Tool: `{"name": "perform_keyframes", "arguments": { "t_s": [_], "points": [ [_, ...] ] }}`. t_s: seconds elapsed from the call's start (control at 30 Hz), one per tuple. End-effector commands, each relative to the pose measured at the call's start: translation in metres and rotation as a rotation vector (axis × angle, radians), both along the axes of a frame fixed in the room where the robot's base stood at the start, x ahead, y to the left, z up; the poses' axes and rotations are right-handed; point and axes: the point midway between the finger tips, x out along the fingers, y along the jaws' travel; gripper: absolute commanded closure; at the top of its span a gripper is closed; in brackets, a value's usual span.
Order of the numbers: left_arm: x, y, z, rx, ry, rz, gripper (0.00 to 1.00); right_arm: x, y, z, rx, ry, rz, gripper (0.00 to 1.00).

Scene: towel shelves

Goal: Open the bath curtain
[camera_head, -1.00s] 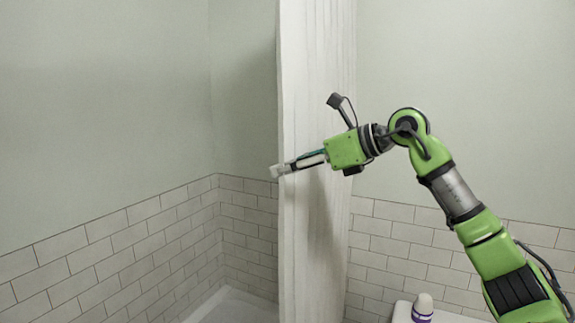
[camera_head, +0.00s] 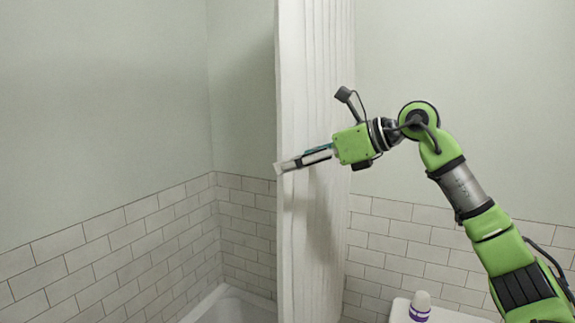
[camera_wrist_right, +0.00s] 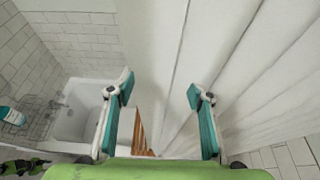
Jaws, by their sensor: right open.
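The white bath curtain (camera_head: 318,230) hangs in vertical folds in the middle of the head view, bunched into a narrow width. My right gripper (camera_head: 278,168) reaches across the front of the curtain from the right, its fingertips at the curtain's left edge. In the right wrist view the gripper (camera_wrist_right: 160,92) is open, with its two teal fingers well apart. The curtain (camera_wrist_right: 230,60) fills the middle and right there, behind and beyond the fingers. I cannot tell whether a finger touches it. My left gripper is not in view.
The white bathtub (camera_head: 235,306) lies left of the curtain, and shows in the wrist view (camera_wrist_right: 82,115). A white bottle with a purple band (camera_head: 420,305) stands on a white surface (camera_head: 445,315) at lower right. Tiled walls (camera_head: 120,245) close off the back and left.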

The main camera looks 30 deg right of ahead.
Motion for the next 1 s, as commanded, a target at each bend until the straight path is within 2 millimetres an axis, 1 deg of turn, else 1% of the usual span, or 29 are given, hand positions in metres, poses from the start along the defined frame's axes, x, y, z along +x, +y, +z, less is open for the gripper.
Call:
{"name": "perform_keyframes", "arguments": {
  "t_s": [0.03, 0.2, 0.3, 0.43, 0.6, 1.0],
  "points": [
    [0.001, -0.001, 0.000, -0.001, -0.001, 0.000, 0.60, -0.008, -0.007, 0.005, -0.001, -0.002, -0.003, 0.53],
    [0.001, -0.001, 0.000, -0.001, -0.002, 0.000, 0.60, -0.036, -0.028, 0.019, -0.001, -0.002, -0.004, 0.53],
    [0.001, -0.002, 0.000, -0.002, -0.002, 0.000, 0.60, -0.051, -0.038, 0.026, -0.002, -0.001, -0.002, 0.53],
    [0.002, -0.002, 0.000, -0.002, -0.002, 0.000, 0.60, -0.064, -0.047, 0.033, -0.001, -0.001, -0.001, 0.53],
    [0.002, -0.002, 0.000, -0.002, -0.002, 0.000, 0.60, -0.072, -0.053, 0.037, -0.001, -0.001, -0.001, 0.53],
    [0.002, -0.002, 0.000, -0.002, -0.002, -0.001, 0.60, -0.073, -0.053, 0.037, 0.000, 0.000, 0.000, 0.53]
  ]
}}
